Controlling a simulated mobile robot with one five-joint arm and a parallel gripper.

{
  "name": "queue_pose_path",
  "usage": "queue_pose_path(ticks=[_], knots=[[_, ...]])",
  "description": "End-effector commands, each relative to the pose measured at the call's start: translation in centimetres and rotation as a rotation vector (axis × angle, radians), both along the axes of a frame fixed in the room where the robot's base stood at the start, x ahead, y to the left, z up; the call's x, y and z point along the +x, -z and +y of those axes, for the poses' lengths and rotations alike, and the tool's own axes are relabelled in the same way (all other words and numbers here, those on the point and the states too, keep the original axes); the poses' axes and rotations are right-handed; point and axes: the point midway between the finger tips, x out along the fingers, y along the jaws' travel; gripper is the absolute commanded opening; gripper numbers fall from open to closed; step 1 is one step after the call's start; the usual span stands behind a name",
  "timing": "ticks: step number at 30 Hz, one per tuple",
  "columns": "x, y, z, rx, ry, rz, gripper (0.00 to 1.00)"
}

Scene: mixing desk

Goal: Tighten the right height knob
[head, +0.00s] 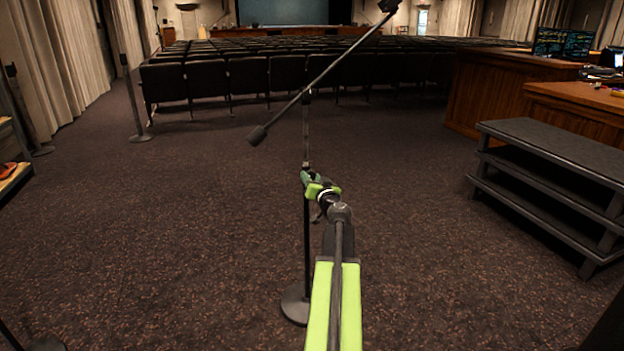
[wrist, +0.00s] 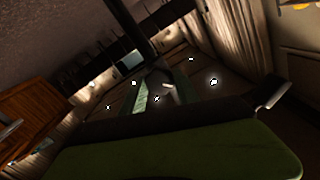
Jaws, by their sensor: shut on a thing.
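A boom stand stands in the middle of the head view, with an upright pole (head: 306,235) on a round base (head: 295,304). Its boom (head: 325,72) slants up to the right, with a counterweight (head: 257,135) at the lower left end. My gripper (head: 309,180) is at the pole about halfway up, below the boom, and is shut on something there. The height knob is hidden by the jaws, so I cannot make out its shape. In the dark, tilted wrist view, the pole (wrist: 132,28) runs up from between the fingers.
Other slim stands (head: 132,100) are at the left. Grey steps (head: 552,150) and a wooden desk (head: 500,95) with screens (head: 562,44) are at the right. Rows of dark seats (head: 250,78) are behind. The carpet around the boom stand is clear.

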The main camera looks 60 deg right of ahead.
Motion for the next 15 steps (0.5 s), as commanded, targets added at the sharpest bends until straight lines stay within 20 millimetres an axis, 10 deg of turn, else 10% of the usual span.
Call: queue_pose_path(ticks=[15], knots=[[-0.1,0.03,-0.03,0.362,0.0,-0.27,0.0]])
